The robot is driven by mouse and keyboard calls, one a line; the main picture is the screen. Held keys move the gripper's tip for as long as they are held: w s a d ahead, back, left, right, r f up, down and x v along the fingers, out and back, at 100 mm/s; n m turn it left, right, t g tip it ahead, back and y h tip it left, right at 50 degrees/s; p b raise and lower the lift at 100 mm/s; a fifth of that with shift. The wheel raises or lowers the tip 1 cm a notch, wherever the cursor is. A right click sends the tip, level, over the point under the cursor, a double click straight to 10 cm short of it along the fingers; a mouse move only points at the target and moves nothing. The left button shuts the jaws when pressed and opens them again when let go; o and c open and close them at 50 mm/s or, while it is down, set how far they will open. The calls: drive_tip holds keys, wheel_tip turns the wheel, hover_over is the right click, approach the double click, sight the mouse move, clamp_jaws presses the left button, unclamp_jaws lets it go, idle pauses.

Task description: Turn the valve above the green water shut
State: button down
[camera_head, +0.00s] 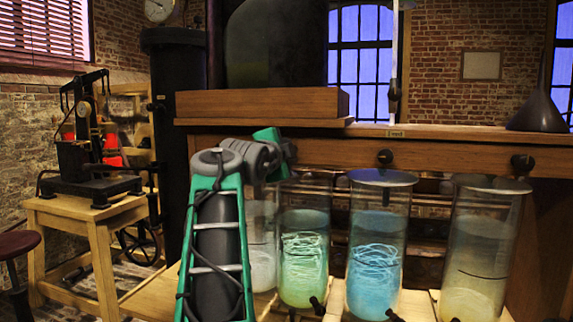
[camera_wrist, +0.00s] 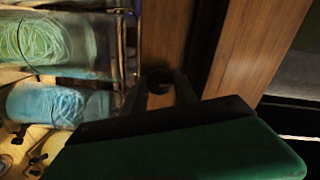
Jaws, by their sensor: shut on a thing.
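The jar of green water (camera_head: 304,255) stands on the lower shelf, with pale swirling streaks in its water. It also shows sideways at the top left of the wrist view (camera_wrist: 45,42). My gripper (camera_head: 288,152) is at the wooden beam above this jar. In the wrist view, the fingers of my gripper (camera_wrist: 164,86) are shut around a small dark round knob, the valve (camera_wrist: 160,80), on the wood. In the head view my gripper hides this valve. How far the valve is turned cannot be told.
A jar of blue water (camera_head: 377,255) and a yellowish one (camera_head: 482,250) stand to the right, with black valves (camera_head: 386,157) (camera_head: 522,163) above them. A pale jar (camera_head: 262,240) is partly behind my arm. A black funnel (camera_head: 538,108) stands on the beam.

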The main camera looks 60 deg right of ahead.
drive_tip(key=shift+m+b, duration=0.65)
drive_tip(key=shift+m, duration=0.25)
drive_tip(key=shift+r, duration=0.1)
drive_tip(key=c, duration=1)
unclamp_jaws()
drive_tip(key=shift+o, duration=0.2)
drive_tip(key=s+a, duration=0.1)
drive_tip(key=a, duration=0.6)
drive_tip(key=shift+s+a+r+b, duration=0.15)
drive_tip(key=shift+a+r+b, duration=0.05)
drive_tip(key=shift+a+b, duration=0.15)
